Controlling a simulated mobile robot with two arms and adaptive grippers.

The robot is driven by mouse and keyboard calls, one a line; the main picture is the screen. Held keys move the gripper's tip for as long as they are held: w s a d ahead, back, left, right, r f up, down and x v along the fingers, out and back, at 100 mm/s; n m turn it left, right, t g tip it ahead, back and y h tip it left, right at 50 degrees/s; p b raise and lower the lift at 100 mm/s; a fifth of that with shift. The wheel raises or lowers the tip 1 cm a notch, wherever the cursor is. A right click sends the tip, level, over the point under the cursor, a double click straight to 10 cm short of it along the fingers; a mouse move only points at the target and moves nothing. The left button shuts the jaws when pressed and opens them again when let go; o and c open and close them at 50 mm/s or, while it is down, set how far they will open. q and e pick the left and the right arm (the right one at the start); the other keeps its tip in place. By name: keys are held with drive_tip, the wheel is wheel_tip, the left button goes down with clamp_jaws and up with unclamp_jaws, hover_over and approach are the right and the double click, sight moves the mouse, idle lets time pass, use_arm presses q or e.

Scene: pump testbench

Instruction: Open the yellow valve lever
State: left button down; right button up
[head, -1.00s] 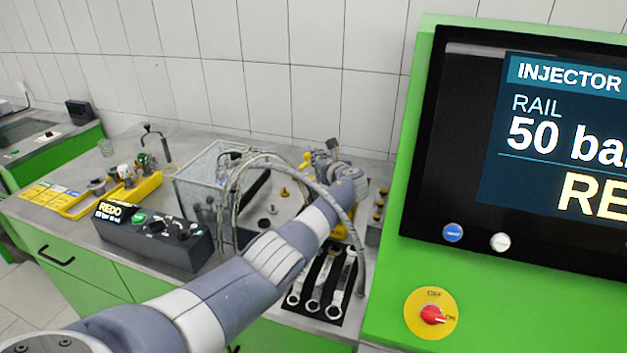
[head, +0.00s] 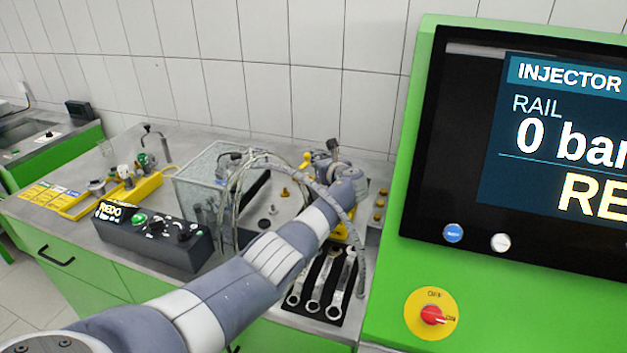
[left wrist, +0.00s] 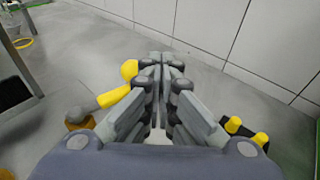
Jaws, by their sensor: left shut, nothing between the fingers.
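The yellow valve lever (left wrist: 115,96) has a round ball end (left wrist: 129,70) and lies just left of my left gripper (left wrist: 166,62) in the left wrist view. In the head view its yellow ball end (head: 307,157) shows at the back of the bench, left of my wrist. My left gripper's fingers are closed together with nothing between them. They are close beside the lever; whether they touch it I cannot tell. The valve body is mostly hidden behind my arm. My right gripper is not in view.
A clear box (head: 206,178) and looping hoses (head: 232,190) stand left of my forearm. Several wrenches (head: 335,285) lie below it. The control box (head: 165,240) is at front left. The green panel with screen (head: 560,150) stands at right, reading 0 bar.

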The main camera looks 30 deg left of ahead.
use_arm(q)
drive_tip(key=shift+d, duration=0.15)
drive_tip(key=v, duration=0.7)
drive_tip(key=shift+s, duration=0.15)
idle(0.4)
drive_tip(key=shift+d, duration=0.1)
idle(0.4)
